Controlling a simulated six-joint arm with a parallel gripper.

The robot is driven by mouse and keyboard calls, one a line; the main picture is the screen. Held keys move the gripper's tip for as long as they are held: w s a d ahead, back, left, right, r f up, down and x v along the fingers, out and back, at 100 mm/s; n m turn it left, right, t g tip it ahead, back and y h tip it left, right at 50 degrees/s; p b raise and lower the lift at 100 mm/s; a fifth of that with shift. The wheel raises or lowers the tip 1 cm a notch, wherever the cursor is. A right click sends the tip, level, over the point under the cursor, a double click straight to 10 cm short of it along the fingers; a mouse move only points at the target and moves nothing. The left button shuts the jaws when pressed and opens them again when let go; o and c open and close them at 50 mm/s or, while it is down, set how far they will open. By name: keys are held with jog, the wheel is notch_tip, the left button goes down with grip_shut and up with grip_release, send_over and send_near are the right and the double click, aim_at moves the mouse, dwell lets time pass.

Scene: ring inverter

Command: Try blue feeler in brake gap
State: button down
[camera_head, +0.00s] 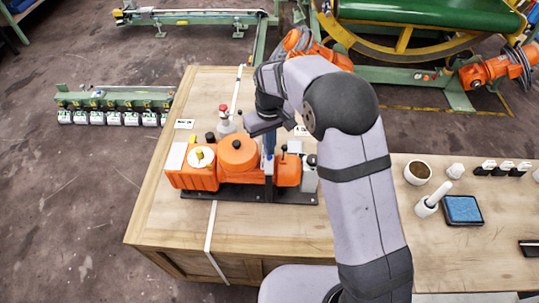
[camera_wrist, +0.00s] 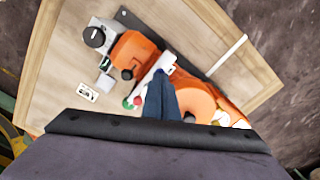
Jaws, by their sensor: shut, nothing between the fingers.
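The orange motor unit (camera_head: 238,155) lies on a dark base plate (camera_head: 290,198) on the wooden table. Its orange parts also show in the wrist view (camera_wrist: 198,97). My gripper (camera_head: 269,156) points down over the unit, right of its round orange cover. In the wrist view, my gripper's dark blue fingers (camera_wrist: 168,75) are together with nothing between them, beside a pale plate (camera_wrist: 143,84) between the orange parts. A small brighter blue spot (camera_wrist: 172,69) shows at the fingertips; I cannot tell whether it is the feeler. The brake gap is not clearly visible.
A blue pad (camera_head: 463,209), a white-handled tool (camera_head: 432,199), a brown-filled cup (camera_head: 417,172) and several small black blocks (camera_head: 503,169) stand on the table at right. A red-topped bottle (camera_head: 225,122) stands behind the unit. The table's front left is clear.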

jog(key=shift+s+f+b, duration=0.1)
jog(key=shift+f+b, duration=0.45)
jog(key=shift+f, duration=0.5)
dwell(0.5)
jog(key=shift+r+p, duration=2.9)
jog(key=shift+r, duration=0.7)
